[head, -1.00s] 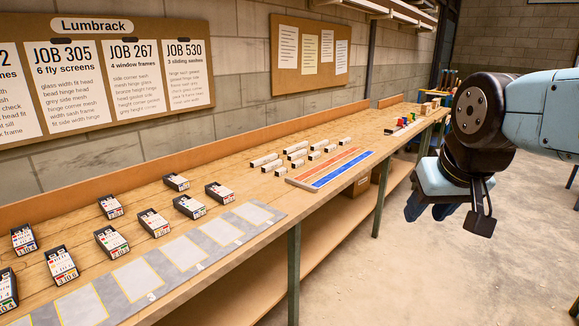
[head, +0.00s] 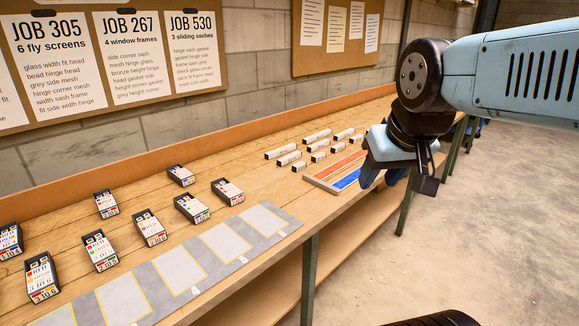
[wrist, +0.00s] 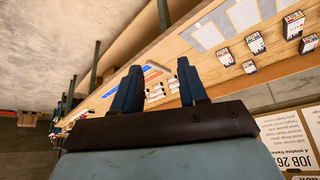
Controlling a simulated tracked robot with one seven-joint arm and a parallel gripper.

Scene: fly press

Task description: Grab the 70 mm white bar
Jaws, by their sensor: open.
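Several white bars with dark ends lie in rows on the wooden bench in the head view; a long one (head: 281,152) is at the left of the group, and another long one (head: 317,136) lies behind it. Shorter white bars (head: 299,166) lie nearer the front. I cannot tell from the pictures which is 70 mm. The bars also show small in the wrist view (wrist: 155,92), between my fingers. My gripper (head: 402,180) is open and empty, in front of the bench edge, right of the bars and partly covering the striped board. In the wrist view my gripper's two fingers (wrist: 160,88) stand apart.
A board with red and blue stripes (head: 322,184) lies at the bench's front edge beside the bars. Several dark boxes with labels (head: 192,208) and a grey mat with pale rectangles (head: 226,242) are at left. A wall and notice boards (head: 140,60) stand behind.

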